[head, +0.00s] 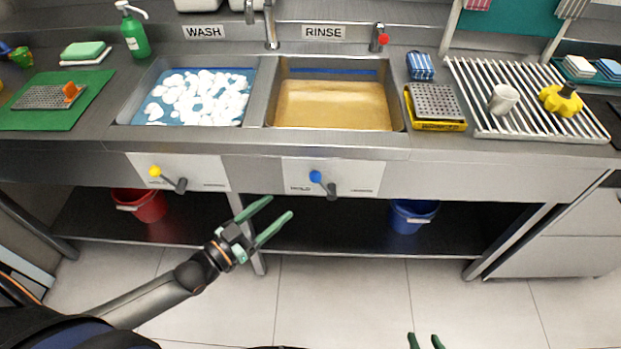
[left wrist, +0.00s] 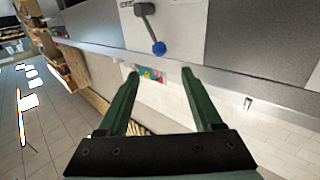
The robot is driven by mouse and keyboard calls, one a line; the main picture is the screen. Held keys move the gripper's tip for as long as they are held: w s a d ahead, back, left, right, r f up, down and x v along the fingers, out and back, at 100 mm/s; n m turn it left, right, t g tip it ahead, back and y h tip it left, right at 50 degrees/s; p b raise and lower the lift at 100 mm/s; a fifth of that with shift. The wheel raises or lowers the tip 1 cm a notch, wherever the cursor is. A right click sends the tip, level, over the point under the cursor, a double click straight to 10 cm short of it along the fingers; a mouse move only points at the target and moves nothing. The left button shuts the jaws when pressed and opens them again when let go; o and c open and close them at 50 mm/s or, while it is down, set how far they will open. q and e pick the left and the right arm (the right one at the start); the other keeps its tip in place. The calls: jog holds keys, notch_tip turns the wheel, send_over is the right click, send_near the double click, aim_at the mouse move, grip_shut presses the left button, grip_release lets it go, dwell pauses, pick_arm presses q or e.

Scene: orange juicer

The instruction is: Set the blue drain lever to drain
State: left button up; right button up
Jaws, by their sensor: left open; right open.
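The blue drain lever (head: 315,177) is on a white plate under the RINSE basin (head: 399,118). Its blue knob lies up and left of its dark pivot, on the side of the HOLD label; the right-hand label is too small to read. The basin holds brownish liquid. My left gripper (head: 281,206) is open and empty, below and left of the lever. In the left wrist view the blue knob (left wrist: 159,48) appears just beyond my open left fingertips (left wrist: 160,74), apart from them. My right gripper (head: 426,341) is open at the bottom edge, far from the lever.
A yellow lever (head: 155,171) sits under the WASH basin (head: 122,113), which holds foamy water. A red bucket (head: 146,205) and a blue bucket (head: 411,217) stand on the lower shelf (head: 340,238). The space in front of the RINSE plate (head: 362,178) is clear.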

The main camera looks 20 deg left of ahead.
aim_at(311, 180)
pick_arm(q)
jog(key=x, duration=1.1)
jog(key=shift+w+d, duration=0.2)
grip_shut()
dwell(1.0)
